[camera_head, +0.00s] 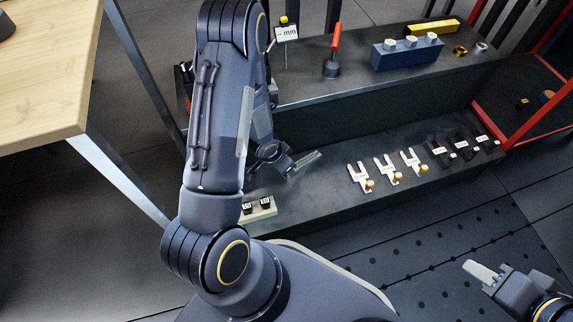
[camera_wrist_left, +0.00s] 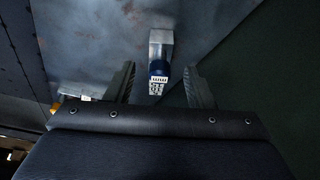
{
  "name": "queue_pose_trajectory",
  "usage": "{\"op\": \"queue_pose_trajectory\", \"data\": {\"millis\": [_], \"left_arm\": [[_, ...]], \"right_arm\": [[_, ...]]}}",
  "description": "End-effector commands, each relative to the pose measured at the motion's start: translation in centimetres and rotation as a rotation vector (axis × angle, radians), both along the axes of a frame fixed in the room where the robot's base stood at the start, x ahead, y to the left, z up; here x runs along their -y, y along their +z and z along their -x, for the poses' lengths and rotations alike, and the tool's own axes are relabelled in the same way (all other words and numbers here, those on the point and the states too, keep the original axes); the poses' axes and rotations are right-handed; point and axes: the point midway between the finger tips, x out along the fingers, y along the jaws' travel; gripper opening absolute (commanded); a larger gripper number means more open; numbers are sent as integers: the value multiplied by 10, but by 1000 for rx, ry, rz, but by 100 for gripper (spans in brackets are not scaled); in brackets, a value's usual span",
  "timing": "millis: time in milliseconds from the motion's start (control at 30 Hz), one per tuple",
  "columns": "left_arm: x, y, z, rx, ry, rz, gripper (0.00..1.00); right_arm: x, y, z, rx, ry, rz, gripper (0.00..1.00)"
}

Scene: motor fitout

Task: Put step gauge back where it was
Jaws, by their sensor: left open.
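In the left wrist view, a small grey metal block with a blue band and a white label ending in "mm" (camera_wrist_left: 159,60) lies between my left fingers. It may be the step gauge; I cannot be sure. Gaps show between it and both fingers. My left gripper (camera_wrist_left: 160,72) is open. In the head view, my left gripper (camera_head: 304,163) is low over the lower shelf, left of the white forked pieces, and my arm hides the shelf's left part. My right gripper (camera_head: 482,272) is at the bottom right, away from the shelf; its finger opening does not show clearly.
White forked pieces (camera_head: 385,169) and dark labelled pieces (camera_head: 462,147) line the lower shelf (camera_head: 330,205). A pale block (camera_head: 258,210) sits at its left. The upper shelf holds a red-handled tool (camera_head: 332,62), a blue block (camera_head: 405,54), a yellow bar (camera_head: 432,30) and a "mm" display (camera_head: 286,33).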

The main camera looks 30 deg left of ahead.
Motion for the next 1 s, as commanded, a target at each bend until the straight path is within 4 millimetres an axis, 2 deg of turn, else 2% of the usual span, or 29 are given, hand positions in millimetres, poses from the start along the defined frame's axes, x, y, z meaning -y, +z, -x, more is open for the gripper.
{"op": "queue_pose_trajectory", "data": {"millis": [33,200,333,567,633,767,833,1000], "left_arm": [[-2,18,3,2,4,1,49],[-6,52,16,2,4,1,49],[-9,72,23,1,5,1,49],[-12,92,28,5,15,-2,49],[-15,107,26,14,45,-5,49],[-21,157,26,42,155,1,49],[-21,192,32,54,227,22,49],[-6,265,67,68,363,119,49]], "right_arm": [[0,11,0,0,0,0,36],[0,28,0,0,0,0,36],[0,37,0,0,0,0,36],[0,42,0,0,0,0,36],[0,42,0,0,0,0,36],[0,42,0,0,0,0,36],[0,42,0,0,0,0,36],[0,42,0,0,0,0,36]]}}
